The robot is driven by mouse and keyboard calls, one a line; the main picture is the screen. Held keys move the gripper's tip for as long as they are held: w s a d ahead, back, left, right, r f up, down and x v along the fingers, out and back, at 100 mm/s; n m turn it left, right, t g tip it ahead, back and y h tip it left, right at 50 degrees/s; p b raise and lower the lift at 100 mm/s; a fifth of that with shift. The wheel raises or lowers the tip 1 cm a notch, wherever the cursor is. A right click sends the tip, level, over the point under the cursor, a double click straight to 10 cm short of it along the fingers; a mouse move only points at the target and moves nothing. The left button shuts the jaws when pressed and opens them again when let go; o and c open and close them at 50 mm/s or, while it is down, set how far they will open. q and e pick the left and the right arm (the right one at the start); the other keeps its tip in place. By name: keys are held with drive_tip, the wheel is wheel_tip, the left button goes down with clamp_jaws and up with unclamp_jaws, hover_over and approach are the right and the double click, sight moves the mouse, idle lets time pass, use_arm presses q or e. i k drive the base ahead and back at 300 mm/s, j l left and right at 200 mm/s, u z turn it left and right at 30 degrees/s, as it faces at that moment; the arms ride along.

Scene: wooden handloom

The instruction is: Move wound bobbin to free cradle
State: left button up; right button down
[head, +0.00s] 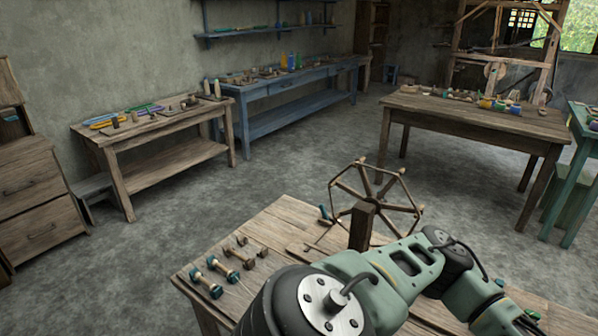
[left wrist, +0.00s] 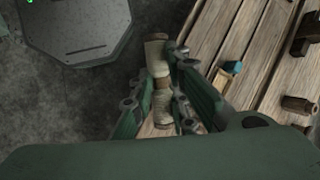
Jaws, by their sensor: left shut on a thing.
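In the left wrist view my left gripper (left wrist: 154,85) is shut on the wound bobbin (left wrist: 158,68), which has pale winding and brown wooden parts. The bobbin lies between the fingers, over the edge of the plank bench (left wrist: 215,30). In the head view my left arm crosses the near bench (head: 285,212) toward the lower right, and the bobbin cannot be made out there. Small brown wooden supports (head: 237,254), which look like empty cradles, stand at the bench's left. Beside them lie teal-ended bobbins (head: 206,284) (head: 222,268). My right gripper is not in view.
A spoked wooden wheel (head: 374,200) on a post stands on the near bench, close behind my arm. In the left wrist view a teal-topped piece (left wrist: 232,68) and a brown wooden piece (left wrist: 298,105) are to the right. Open floor lies beyond.

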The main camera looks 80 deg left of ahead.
sight(230, 249)
drive_tip(key=k+j, duration=0.2)
drive_tip(key=j, duration=0.2)
drive_tip(key=k+j+u, duration=0.1)
drive_tip(key=j, duration=0.3)
drive_tip(key=k+j, duration=0.25)
drive_tip(key=j, duration=0.2)
drive_tip(key=k+j+u, duration=0.1)
drive_tip(key=j, duration=0.3)
drive_tip(key=k+j, duration=0.25)
drive_tip(key=j, duration=0.2)
drive_tip(key=k+j+u, duration=0.1)
drive_tip(key=j, duration=0.3)
drive_tip(key=k+j, duration=0.25)
drive_tip(key=j, duration=0.2)
drive_tip(key=k+j+u, duration=0.1)
drive_tip(key=j, duration=0.35)
